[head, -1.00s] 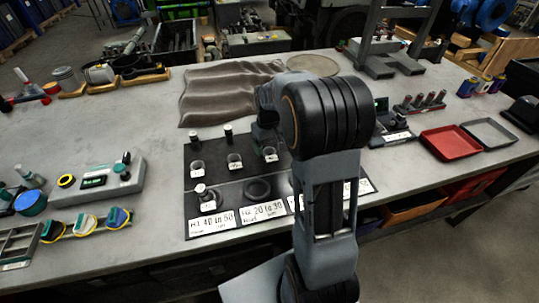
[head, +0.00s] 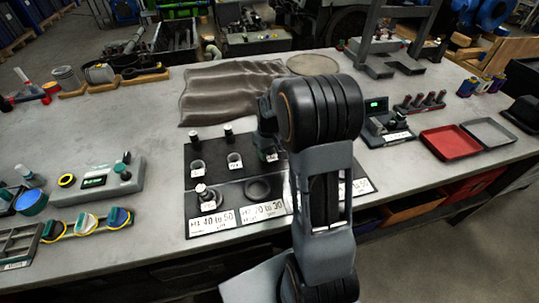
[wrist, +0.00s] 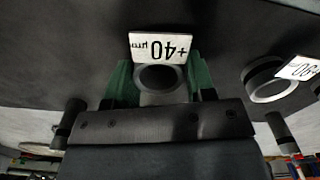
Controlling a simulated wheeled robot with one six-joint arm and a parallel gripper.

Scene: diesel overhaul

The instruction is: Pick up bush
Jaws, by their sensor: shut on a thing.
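A small grey ring-shaped bush (wrist: 158,78) with a white "+40 µm" tag (wrist: 157,47) stands on the dark mat in the wrist view. The green fingers of my gripper (wrist: 159,86) are on both sides of this bush and shut on it. In the head view my gripper (head: 267,148) is at the right of the bush row, and my arm hides most of the held bush. Two more bushes, left (head: 197,168) and middle (head: 235,161), stand on the black mat (head: 215,145). Another tagged bush (wrist: 268,84) is at right in the wrist view.
Dark pegs (head: 196,144) stand behind the bushes. Printed cards (head: 212,221) and a dark ring (head: 257,189) lie at the mat's front. A brown cloth (head: 230,90) lies behind it. A red tray (head: 450,141) is at right.

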